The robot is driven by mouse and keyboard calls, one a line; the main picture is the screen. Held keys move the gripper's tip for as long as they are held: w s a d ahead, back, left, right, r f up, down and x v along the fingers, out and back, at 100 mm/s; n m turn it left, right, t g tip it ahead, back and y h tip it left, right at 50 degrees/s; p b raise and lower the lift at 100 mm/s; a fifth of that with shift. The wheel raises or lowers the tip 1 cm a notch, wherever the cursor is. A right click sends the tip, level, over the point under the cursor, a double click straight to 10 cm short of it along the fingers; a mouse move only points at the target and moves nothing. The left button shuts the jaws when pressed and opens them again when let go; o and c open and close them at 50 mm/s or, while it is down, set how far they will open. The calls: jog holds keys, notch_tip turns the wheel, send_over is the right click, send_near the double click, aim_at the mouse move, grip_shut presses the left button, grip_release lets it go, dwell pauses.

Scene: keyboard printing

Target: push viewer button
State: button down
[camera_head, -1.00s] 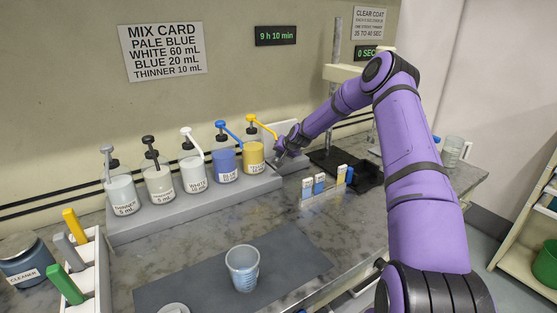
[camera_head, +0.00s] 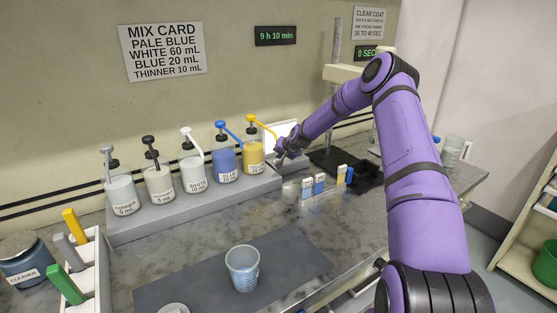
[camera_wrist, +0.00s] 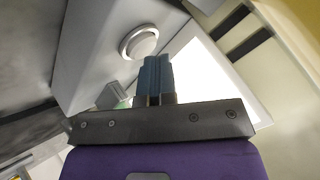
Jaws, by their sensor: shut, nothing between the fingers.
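The viewer (camera_head: 287,131) stands behind the yellow bottle at the right end of the grey stand, and its panel glows white. In the wrist view the bright panel (camera_wrist: 203,70) fills the space right of my fingers. A round pale button (camera_wrist: 139,42) with a raised ring sits on the grey housing, just above and left of my fingertips. My gripper (camera_head: 279,158) is shut and empty, low in front of the viewer. Its closed blue-grey fingertips (camera_wrist: 154,62) point toward the housing. Whether they touch the button cannot be told; a small gap shows in the picture.
A row of pump bottles (camera_head: 194,174) stands on the grey stand (camera_head: 200,205), the yellow one (camera_head: 253,156) close left of my gripper. A small rack of sample cards (camera_head: 321,188) stands in front of my gripper. A cup (camera_head: 243,268) is on the dark mat (camera_head: 185,289).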

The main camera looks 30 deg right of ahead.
jog(key=shift+r, duration=3.05)
